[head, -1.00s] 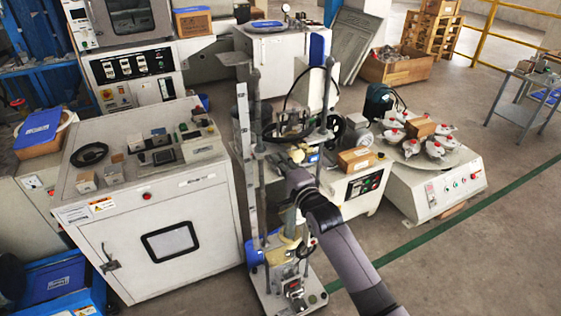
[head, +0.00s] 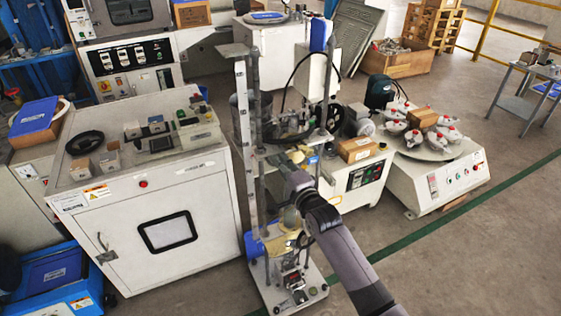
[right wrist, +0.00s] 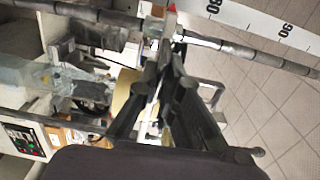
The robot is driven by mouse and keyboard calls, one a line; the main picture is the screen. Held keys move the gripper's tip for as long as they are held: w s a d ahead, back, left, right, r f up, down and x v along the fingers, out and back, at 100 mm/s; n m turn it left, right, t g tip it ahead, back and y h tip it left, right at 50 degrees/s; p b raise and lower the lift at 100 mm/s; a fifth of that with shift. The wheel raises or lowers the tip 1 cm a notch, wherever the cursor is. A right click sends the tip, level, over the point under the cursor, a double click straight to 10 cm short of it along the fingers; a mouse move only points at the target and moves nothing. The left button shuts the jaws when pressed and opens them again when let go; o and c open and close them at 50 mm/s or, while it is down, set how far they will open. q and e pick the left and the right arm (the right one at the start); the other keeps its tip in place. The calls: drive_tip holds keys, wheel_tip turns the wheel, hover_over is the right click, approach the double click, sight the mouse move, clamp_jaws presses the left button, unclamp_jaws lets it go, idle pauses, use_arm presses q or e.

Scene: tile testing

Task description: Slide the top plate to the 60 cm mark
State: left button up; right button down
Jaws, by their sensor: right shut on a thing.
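A tall test stand (head: 255,185) with upright rods and a pale vertical scale (head: 242,120) stands mid-picture in the head view. A plate assembly (head: 290,132) sits on its rods at about mid-height. My right gripper (head: 277,160) reaches in at this level from the lower right. In the right wrist view its fingers (right wrist: 163,60) are closed together on a part of the plate assembly, which they mostly hide. A small red tip (right wrist: 171,8) shows beyond them, near the scale (right wrist: 260,20) with large numerals. The exact reading is unclear. My left gripper is not visible.
A white cabinet (head: 140,225) with small instruments stands close on the left. A machine with a round table of several clamps (head: 430,145) and a cardboard box (head: 357,150) are at the right. Open floor (head: 470,260) lies at the lower right.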

drive_tip(key=shift+r, duration=0.1)
wheel_tip(320, 180, down, 6)
drive_tip(key=b, duration=0.4)
idle(0.7)
